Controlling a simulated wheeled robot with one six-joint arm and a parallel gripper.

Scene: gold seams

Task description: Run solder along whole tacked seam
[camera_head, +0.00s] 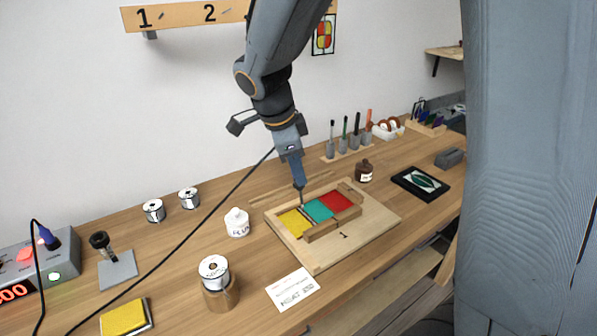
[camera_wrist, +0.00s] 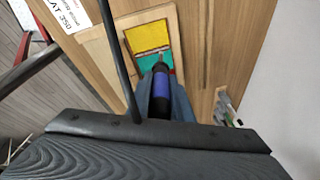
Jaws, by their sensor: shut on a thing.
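My gripper (camera_head: 296,178) is shut on a soldering iron with a blue grip (camera_wrist: 162,92), pointing down over the wooden board. Its dark cable trails left. The board (camera_head: 368,218), marked 1, holds a yellow glass piece (camera_head: 293,224), a teal piece (camera_head: 319,209) and a red piece (camera_head: 336,202) in a row between wooden strips. The iron's tip is at or just above the seam between yellow (camera_wrist: 148,36) and teal (camera_wrist: 147,62); I cannot tell whether it touches. Solder on the seam is too small to make out. A solder spool (camera_head: 213,268) stands on a wooden holder at front.
A white flux bottle (camera_head: 237,223) stands left of the board, a brown bottle (camera_head: 364,171) behind it. A card (camera_head: 293,289) lies in front. The iron stand (camera_head: 117,268), yellow sponge (camera_head: 125,318) and solder station (camera_head: 58,258) are left. A dark framed picture (camera_head: 420,183) lies right.

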